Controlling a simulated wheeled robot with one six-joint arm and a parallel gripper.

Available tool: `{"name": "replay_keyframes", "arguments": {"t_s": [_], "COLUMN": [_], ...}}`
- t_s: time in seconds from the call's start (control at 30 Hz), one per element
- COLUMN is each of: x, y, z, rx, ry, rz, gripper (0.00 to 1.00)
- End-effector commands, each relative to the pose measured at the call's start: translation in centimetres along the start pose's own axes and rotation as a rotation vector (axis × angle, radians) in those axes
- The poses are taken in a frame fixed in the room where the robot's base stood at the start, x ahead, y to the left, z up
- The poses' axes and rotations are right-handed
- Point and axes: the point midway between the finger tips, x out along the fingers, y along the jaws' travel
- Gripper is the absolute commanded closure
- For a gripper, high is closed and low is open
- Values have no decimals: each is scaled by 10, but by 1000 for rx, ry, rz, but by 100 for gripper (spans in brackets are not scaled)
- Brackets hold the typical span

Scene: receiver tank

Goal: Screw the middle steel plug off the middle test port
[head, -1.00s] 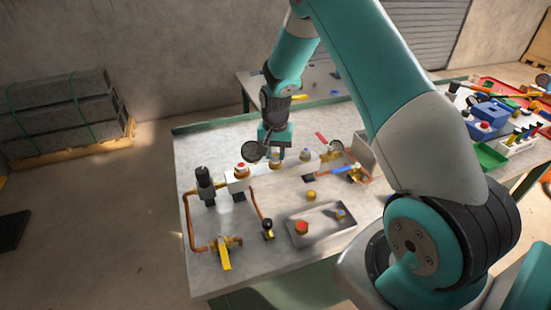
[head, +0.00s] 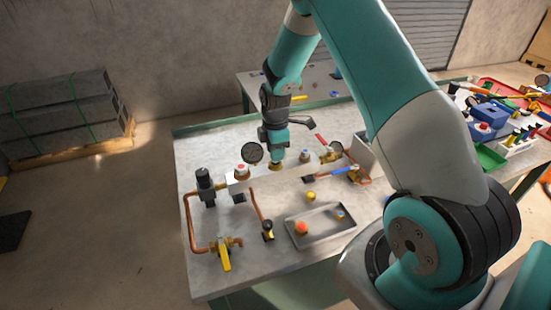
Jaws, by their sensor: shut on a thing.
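The pale receiver block (head: 258,181) lies across the bench with a row of ports on top. The middle test port (head: 276,166) shows as a small brass fitting under my gripper. My gripper (head: 277,159) points straight down over it, jaws shut on the middle steel plug, which is mostly hidden between the fingers. I cannot tell whether the plug's thread is still in the port. To the left a port carries a red-topped fitting (head: 242,169). To the right another port carries a steel-coloured plug (head: 305,157).
A metal tray (head: 325,232) in front holds a red-topped fitting (head: 301,228) and a small blue-marked part (head: 340,215). Copper pipes and a yellow-handled valve (head: 224,254) occupy the left.

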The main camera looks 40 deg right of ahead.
Motion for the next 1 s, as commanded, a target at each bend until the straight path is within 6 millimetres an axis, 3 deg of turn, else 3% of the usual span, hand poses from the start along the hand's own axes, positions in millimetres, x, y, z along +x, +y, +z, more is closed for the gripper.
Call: {"name": "replay_keyframes", "arguments": {"t_s": [0.37, 0.67, 1.0], "x": [-18, -51, -50], "y": [0, 0, -1], "z": [0, 0, -1], "rx": [0, 1, 7], "ry": [0, 1, 0], "rz": [0, 1, 0], "gripper": [100, 100, 100]}}
